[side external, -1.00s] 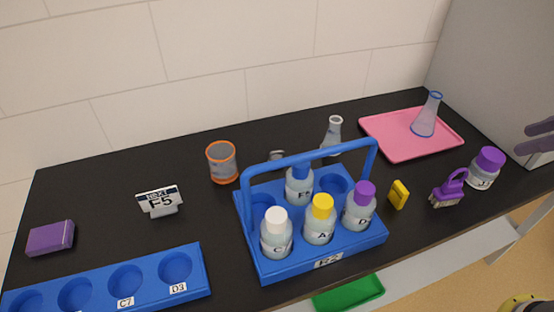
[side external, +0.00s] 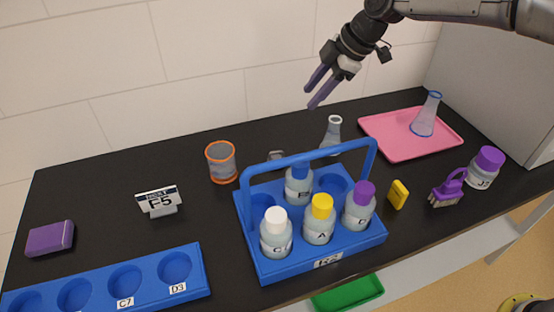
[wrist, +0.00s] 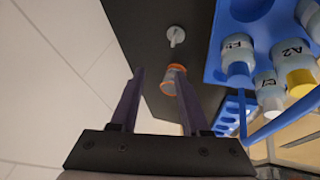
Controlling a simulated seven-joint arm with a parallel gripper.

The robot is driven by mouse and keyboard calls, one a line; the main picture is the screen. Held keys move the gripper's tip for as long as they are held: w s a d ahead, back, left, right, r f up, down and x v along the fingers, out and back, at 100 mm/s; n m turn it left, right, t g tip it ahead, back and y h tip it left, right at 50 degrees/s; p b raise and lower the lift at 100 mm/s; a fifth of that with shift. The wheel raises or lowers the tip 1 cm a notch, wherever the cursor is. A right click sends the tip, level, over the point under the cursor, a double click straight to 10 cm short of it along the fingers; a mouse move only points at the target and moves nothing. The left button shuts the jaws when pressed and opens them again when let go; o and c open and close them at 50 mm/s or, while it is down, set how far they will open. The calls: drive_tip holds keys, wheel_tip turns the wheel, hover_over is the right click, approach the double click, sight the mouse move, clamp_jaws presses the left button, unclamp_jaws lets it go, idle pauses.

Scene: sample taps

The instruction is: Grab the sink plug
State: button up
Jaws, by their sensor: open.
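A small grey sink plug (side external: 277,156) lies on the black bench behind the blue rack's handle, partly hidden by it. In the wrist view the plug (wrist: 176,36) shows as a pale disc with a knob, beyond my fingertips. My gripper (side external: 310,98) hangs above the back of the bench, up and to the right of the plug in the side view. Its purple fingers are open and empty, and they also show in the wrist view (wrist: 160,73).
A blue carrier (side external: 315,245) with several capped bottles stands in front of the plug. An orange-rimmed beaker (side external: 221,163) is to its left and a small flask (side external: 332,134) to its right. A pink tray (side external: 390,135) holds a blue-rimmed flask (side external: 427,113).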

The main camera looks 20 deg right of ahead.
drive_tip(key=g, duration=0.1)
approach(278, 152)
wheel_tip(278, 152, down, 2)
drive_tip(key=a, duration=0.1)
drive_tip(key=shift+w+x, duration=0.2)
drive_tip(key=shift+x, duration=1.5)
drive_tip(key=shift+w+x, duration=0.2)
drive_tip(key=shift+x, duration=1.45)
drive_tip(key=shift+a+r, duration=0.15)
clamp_jaws()
